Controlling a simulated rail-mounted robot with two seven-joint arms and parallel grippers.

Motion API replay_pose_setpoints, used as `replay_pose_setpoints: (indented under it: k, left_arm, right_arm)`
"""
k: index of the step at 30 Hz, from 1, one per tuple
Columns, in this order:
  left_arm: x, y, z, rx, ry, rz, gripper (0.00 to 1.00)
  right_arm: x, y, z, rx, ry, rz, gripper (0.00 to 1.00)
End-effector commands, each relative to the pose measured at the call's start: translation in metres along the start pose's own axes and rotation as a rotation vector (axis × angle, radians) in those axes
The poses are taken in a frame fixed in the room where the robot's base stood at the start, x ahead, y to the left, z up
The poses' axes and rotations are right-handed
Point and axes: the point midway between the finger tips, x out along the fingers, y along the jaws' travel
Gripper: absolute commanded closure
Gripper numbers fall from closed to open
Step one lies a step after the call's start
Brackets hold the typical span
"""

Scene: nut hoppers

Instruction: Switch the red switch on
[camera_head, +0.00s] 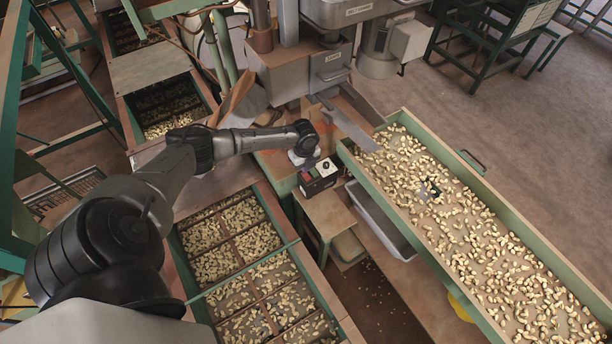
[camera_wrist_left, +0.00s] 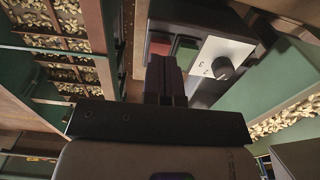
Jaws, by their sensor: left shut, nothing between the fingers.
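A small dark control box (camera_head: 318,184) sits at the end of the wooden bench in the head view. In the left wrist view the box carries a red switch (camera_wrist_left: 159,44), a green switch (camera_wrist_left: 185,49) beside it and a white panel (camera_wrist_left: 226,52) with a black knob (camera_wrist_left: 223,68). My left gripper (camera_head: 303,163) is at the box, its fingers (camera_wrist_left: 164,62) shut and empty. In the left wrist view the fingertips overlap the lower part of the red and green switches. I cannot tell whether they touch, or which position the red switch is in. My right gripper is not in view.
A long green-edged tray of nuts (camera_head: 393,232) lies right of the box. A divided nut bin (camera_head: 231,236) lies below my left arm. A grey machine (camera_head: 292,72) stands just behind the box. A grey tub (camera_head: 378,219) sits below the tray.

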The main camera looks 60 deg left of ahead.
Motion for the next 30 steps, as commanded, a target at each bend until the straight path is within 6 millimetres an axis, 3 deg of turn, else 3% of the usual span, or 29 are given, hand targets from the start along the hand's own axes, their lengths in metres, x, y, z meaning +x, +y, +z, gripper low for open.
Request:
replay_pose_setpoints:
  k: [30]
  left_arm:
    - [0.013, 0.0, 0.0, 0.0, 0.0, 0.0, 1.0]
  right_arm:
    - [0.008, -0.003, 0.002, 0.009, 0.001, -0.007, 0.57]
